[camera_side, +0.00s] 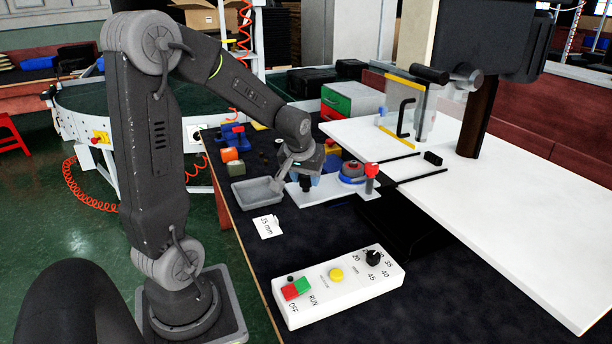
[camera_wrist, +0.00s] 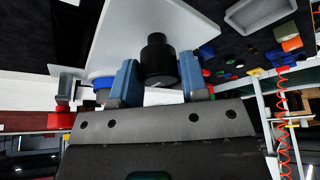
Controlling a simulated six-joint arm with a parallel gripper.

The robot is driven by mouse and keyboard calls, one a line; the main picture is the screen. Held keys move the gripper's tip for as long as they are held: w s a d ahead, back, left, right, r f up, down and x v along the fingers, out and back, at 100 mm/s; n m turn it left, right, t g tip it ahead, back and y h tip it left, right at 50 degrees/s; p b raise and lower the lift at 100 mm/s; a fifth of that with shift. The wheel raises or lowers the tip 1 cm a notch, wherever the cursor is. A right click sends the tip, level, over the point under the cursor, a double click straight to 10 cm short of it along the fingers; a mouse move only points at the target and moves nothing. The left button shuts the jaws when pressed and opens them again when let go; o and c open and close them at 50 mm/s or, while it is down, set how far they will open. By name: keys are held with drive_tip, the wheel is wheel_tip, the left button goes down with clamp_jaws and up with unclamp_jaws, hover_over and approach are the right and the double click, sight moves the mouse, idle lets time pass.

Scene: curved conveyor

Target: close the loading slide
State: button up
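The loading slide (camera_side: 325,195) is a pale plate lying on the dark table in the side view. It sits left of two dark rails that run over the white tabletop. A black knob (camera_wrist: 158,60) stands on the slide's pale plate (camera_wrist: 115,30) in the wrist view. My gripper (camera_side: 306,182) is low over the slide's left part. Its two blue fingers (camera_wrist: 158,83) flank the knob, one on each side. I cannot tell whether they touch it. A blue round part (camera_side: 351,170) and a red-topped post (camera_side: 371,171) are at the slide's right end.
A grey tray (camera_side: 257,190) is just left of the slide. A control box (camera_side: 338,287) with buttons and a dial is in front. A clear guard with a black handle (camera_side: 405,104) stands beyond the rails (camera_side: 421,176). Coloured parts lie behind my gripper.

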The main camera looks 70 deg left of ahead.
clamp_jaws()
drive_tip(key=w, duration=1.8)
drive_tip(key=shift+o, duration=2)
unclamp_jaws()
drive_tip(key=v, duration=1.4)
drive_tip(key=shift+c, duration=0.4)
